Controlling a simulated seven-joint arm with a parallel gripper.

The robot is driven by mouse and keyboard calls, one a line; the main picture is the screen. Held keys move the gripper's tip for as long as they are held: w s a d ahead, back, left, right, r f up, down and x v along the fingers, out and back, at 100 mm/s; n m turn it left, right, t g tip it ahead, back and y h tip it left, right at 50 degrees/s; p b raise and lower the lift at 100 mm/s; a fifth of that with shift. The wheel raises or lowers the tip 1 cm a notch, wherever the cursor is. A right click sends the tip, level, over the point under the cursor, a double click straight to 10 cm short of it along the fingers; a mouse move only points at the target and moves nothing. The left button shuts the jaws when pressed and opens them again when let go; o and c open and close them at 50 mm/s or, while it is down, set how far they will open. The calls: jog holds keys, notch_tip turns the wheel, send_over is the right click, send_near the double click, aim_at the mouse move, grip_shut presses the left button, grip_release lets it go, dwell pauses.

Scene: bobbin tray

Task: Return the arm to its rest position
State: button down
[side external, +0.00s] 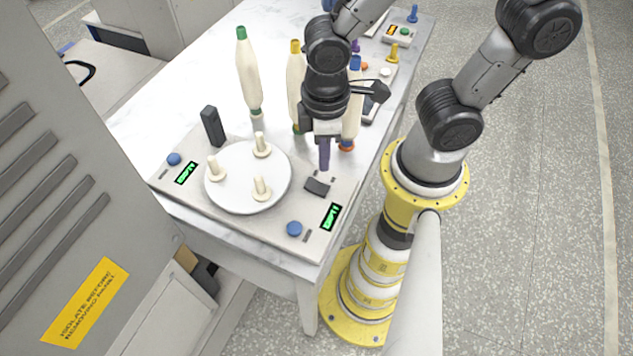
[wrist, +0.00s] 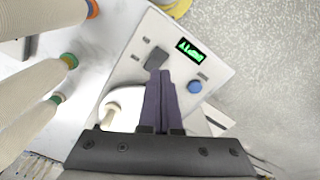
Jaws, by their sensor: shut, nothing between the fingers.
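My gripper (side external: 324,167) is shut and empty. In the side external view it points down above the right side of the grey bobbin station plate (side external: 270,231), close over a small dark block (side external: 317,187). In the wrist view the dark fingers (wrist: 164,82) lie together in front of the plate, with the dark block (wrist: 156,58) just beyond them. A white round turntable (side external: 222,203) with three cream pegs sits on the plate to the left of my gripper.
Tall cream bobbins (side external: 249,75) stand behind the plate, and some are close behind my gripper. A black upright post (side external: 212,127) stands at the plate's back left. Blue buttons (side external: 294,229) and green displays (side external: 331,217) are on the plate. A grey cabinet (side external: 70,200) stands at the left.

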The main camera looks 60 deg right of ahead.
jog(key=w+d+r+m+t, duration=0.3)
jog(key=w+d+r, duration=0.15)
jog(key=r, duration=0.35)
jog(key=s+d+r+m+t, duration=0.2)
jog(key=s+d+r+m, duration=0.1)
jog(key=s+d+r, duration=0.2)
jog(key=shift+s+d+r+t, duration=0.15)
jog(key=shift+d+r+t, duration=0.15)
jog(key=shift+r, duration=1)
